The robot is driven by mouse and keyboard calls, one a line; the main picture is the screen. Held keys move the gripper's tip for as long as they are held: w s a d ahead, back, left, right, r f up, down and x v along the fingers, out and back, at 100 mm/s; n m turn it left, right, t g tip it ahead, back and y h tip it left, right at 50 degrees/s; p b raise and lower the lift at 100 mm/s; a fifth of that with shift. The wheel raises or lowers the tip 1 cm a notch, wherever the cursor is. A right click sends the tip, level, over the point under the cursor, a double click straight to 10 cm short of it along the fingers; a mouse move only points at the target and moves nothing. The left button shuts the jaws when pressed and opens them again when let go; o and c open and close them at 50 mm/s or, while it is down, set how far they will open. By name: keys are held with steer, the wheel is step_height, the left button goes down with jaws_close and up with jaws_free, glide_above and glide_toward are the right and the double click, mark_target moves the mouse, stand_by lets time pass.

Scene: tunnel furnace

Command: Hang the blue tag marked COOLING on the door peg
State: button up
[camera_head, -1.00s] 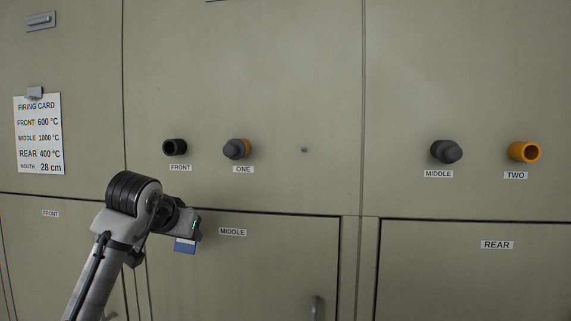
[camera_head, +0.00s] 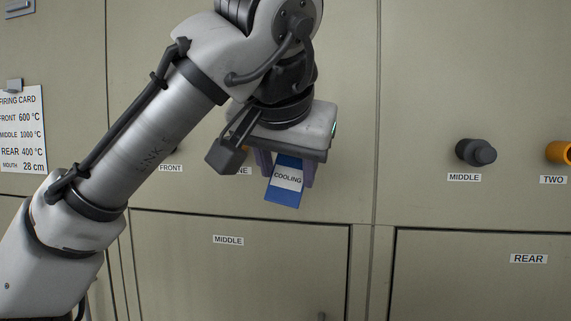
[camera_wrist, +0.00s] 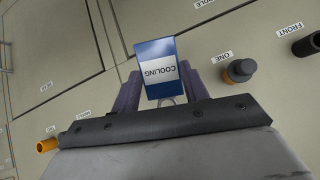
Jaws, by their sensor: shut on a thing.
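The blue tag (camera_head: 284,190) has a white band reading COOLING and faces the head camera. My gripper (camera_head: 286,168) is shut on its upper end, between two purple fingers. The tag hangs down in front of the grey panel, tilted slightly. In the wrist view the tag (camera_wrist: 156,48) sticks out beyond the fingers, and a wire-like loop shows at its near end. The small door peg is not seen now; my gripper covers that part of the panel in the head view. I cannot tell how far the tag is from the panel.
A dark plug (camera_head: 476,152) labelled MIDDLE and an orange socket (camera_head: 560,152) labelled TWO stick out at right. The dark FRONT socket (camera_wrist: 308,45) and the ONE plug (camera_wrist: 241,70) show in the wrist view. The FIRING CARD (camera_head: 22,128) hangs at left.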

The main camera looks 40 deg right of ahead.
steer(key=shift+w+d+f+p, duration=0.15)
steer(key=shift+w+d+p, duration=0.35)
steer(key=shift+w+d, duration=0.85)
steer(key=shift+w+d+f+p, duration=0.1)
steer(key=shift+w+d+p, duration=0.35)
steer(key=shift+w+d, duration=0.85)
steer(key=shift+s+d, duration=0.2)
steer(key=shift+s+a, duration=0.1)
steer(key=shift+p, duration=0.3)
steer(key=shift+w+d+p, duration=0.4)
steer(key=shift+w+d, duration=0.3)
steer(key=shift+d, duration=0.1)
steer(key=shift+f, duration=0.1)
steer(key=shift+w+d+f, duration=0.3)
steer(key=shift+d, duration=0.1)
steer(key=shift+w+d+f, duration=0.1)
steer(key=shift+f, duration=0.05)
